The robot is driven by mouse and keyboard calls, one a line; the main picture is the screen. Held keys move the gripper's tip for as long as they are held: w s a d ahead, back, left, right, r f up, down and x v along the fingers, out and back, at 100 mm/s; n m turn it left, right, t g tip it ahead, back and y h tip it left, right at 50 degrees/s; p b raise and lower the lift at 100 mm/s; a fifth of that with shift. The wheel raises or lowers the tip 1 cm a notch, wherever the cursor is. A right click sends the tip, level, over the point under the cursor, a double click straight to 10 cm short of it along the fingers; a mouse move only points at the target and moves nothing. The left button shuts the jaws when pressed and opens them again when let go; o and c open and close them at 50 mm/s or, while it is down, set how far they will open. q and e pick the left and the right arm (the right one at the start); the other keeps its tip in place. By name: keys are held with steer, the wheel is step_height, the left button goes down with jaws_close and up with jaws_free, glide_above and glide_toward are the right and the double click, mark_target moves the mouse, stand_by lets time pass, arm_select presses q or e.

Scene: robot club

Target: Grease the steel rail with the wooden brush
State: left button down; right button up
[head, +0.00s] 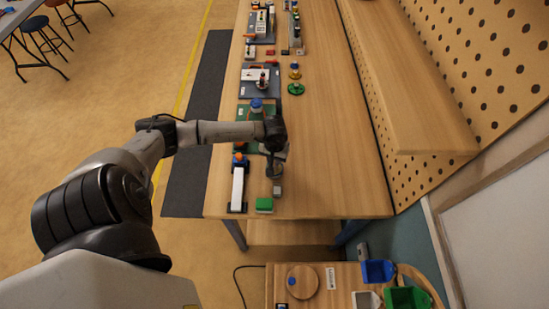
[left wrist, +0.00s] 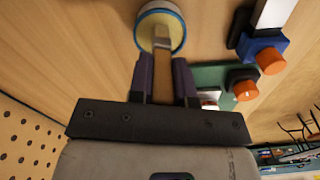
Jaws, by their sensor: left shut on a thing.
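The steel rail (head: 238,187) is a long pale bar in dark blue end mounts with an orange knob, on the near left of the bench. Its end also shows at the top right of the left wrist view (left wrist: 272,14). My left gripper (head: 274,160) points down, right of the rail. In the left wrist view my left gripper (left wrist: 163,72) is shut on the wooden brush (left wrist: 162,62), a flat wooden strip. The brush's far end is over or in a round blue-rimmed tin with pale contents (left wrist: 148,32); I cannot tell if it touches. The bristles are hidden.
A green block (head: 264,205) and a small grey block (head: 277,191) lie near the bench's front edge. A green base with an orange knob (left wrist: 243,84) is beside the rail. More fixtures line the left edge. The right half of the bench (head: 340,150) is clear.

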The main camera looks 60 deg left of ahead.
arm_select(q)
steer(key=shift+f+b, duration=0.1)
steer(key=shift+b, duration=0.2)
stand_by(0.8)
stand_by(0.4)
steer(key=shift+r+p, duration=0.4)
steer(key=shift+r, duration=0.3)
steer(key=shift+r+p, duration=1.2)
steer(key=shift+r, duration=1.65)
